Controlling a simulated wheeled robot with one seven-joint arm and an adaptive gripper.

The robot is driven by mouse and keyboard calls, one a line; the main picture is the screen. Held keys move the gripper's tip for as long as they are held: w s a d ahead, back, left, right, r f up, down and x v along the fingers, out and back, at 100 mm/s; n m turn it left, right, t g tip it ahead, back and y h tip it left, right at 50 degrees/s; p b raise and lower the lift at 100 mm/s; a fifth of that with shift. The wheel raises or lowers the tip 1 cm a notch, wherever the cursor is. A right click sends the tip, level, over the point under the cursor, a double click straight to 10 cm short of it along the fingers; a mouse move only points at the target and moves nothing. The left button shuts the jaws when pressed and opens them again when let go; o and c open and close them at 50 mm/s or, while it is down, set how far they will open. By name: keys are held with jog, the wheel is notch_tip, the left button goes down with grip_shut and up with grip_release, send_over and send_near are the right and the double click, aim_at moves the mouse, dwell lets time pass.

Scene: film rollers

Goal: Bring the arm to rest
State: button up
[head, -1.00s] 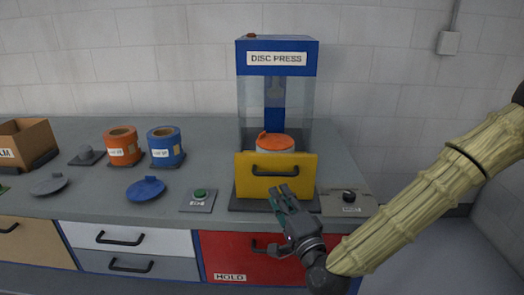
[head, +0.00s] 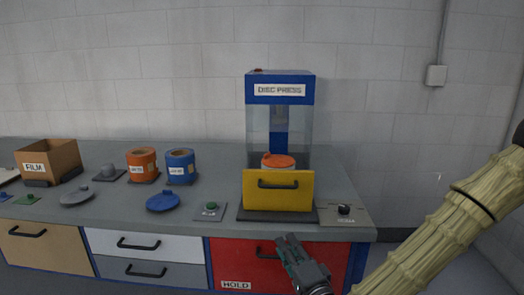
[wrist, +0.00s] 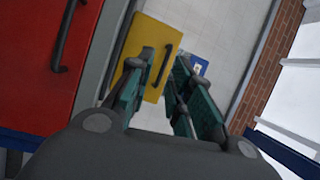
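My gripper (head: 290,250) is in front of the counter, below the yellow front panel of the disc press, over the red HOLD drawer (head: 226,255). In the wrist view my gripper (wrist: 165,65) has its two fingers apart with nothing between them. My arm (head: 445,240), in a ribbed tan sleeve, comes in from the right. The disc press (head: 280,86) stands on the counter with its yellow panel (head: 278,200) in front. An orange-topped roller (head: 277,160) shows behind that panel; its lower part is hidden.
The counter (head: 225,160) holds a FILM box (head: 62,155), an orange roller (head: 142,160), a blue roller (head: 181,162), a blue lid (head: 163,202), a grey lid (head: 77,197), a green button (head: 211,206) and a dark knob (head: 344,210). Floor to the right looks clear.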

jog(key=s+d+f+n+g+h, duration=0.15)
jog(key=s+f+n+g, duration=0.35)
jog(key=f, duration=0.7)
jog(key=s+d+f+g, duration=0.25)
jog(key=s+f, duration=0.45)
jog(key=f, duration=0.4)
jog(key=s+d+f+n+g+h, duration=0.1)
jog(key=s+f+n+g, duration=0.4)
jog(key=f, duration=0.7)
jog(key=s+d+f+n+g+h, duration=0.1)
jog(key=s+d+f+g, duration=0.15)
jog(key=s, duration=0.35)
jog(key=s+d+f+g+h, duration=0.1)
jog(key=s+d+f, duration=0.2)
jog(key=s+d, duration=0.15)
jog(key=s+d+f+n+g+h, duration=0.1)
jog(key=s+d+f+h, duration=0.15)
jog(key=s, duration=0.35)
notch_tip(320, 180, up, 12)
jog(key=s+d+p, duration=0.1)
jog(key=p, duration=1.1)
jog(key=shift+s+d+f+g+y+p, duration=0.15)
jog(key=shift+d+f+g+y+p, duration=0.05)
jog(key=shift+f+g+y+p, duration=0.1)
jog(key=shift+a, duration=0.1)
